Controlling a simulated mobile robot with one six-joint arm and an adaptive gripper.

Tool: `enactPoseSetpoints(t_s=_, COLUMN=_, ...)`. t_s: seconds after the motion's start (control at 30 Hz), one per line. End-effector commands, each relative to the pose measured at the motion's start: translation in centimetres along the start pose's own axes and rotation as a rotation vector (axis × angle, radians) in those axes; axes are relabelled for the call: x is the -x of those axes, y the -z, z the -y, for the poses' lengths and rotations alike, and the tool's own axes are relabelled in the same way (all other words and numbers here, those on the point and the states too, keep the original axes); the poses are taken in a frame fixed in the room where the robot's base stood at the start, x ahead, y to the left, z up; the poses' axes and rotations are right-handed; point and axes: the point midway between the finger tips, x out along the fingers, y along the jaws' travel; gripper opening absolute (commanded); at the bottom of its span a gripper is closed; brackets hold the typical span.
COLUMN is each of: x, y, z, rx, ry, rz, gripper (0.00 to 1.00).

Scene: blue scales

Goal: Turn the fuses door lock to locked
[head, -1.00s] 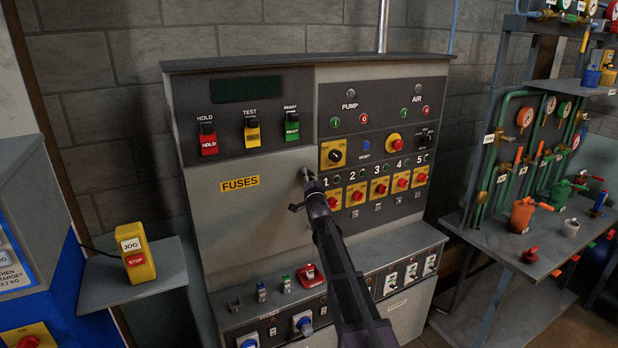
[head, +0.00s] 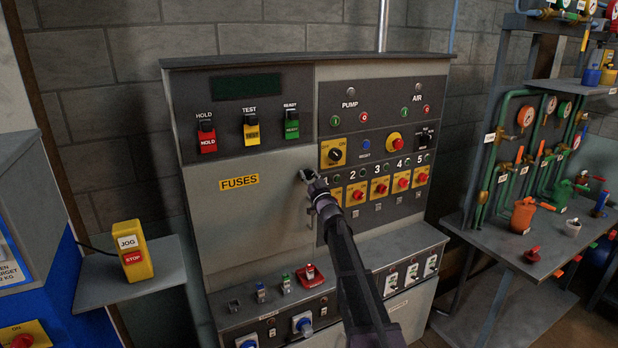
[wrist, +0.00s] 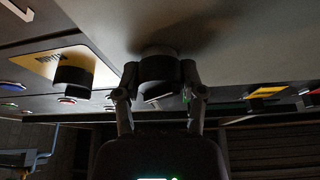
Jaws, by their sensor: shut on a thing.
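The fuses door (head: 232,228) is a plain grey panel with a yellow FUSES label (head: 239,182), at the left of the grey cabinet. It looks shut. Its lock is a dark round knob (wrist: 158,68) at the door's right edge, seen in the wrist view. My gripper (head: 309,177) is at this lock in the head view and hides most of it. In the wrist view my gripper (wrist: 158,80) has one finger on each side of the knob, shut on it. The lock's marks cannot be read, so its setting cannot be told.
A yellow-plated rotary switch (head: 337,153) sits close to the right of my gripper, above a row of red knobs (head: 380,187). A ledge with small switches (head: 287,284) juts out below. A pipe bench (head: 520,248) stands at right, a jog box (head: 134,251) at left.

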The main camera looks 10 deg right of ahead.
Motion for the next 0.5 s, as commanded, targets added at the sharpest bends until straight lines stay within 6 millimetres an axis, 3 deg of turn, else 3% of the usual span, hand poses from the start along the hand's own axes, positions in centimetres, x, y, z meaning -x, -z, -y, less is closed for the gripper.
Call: enactPoseSetpoints(t_s=0.5, x=-0.28, y=0.14, z=-0.14, rx=0.452, ry=0.187, rz=-0.001, gripper=0.04)
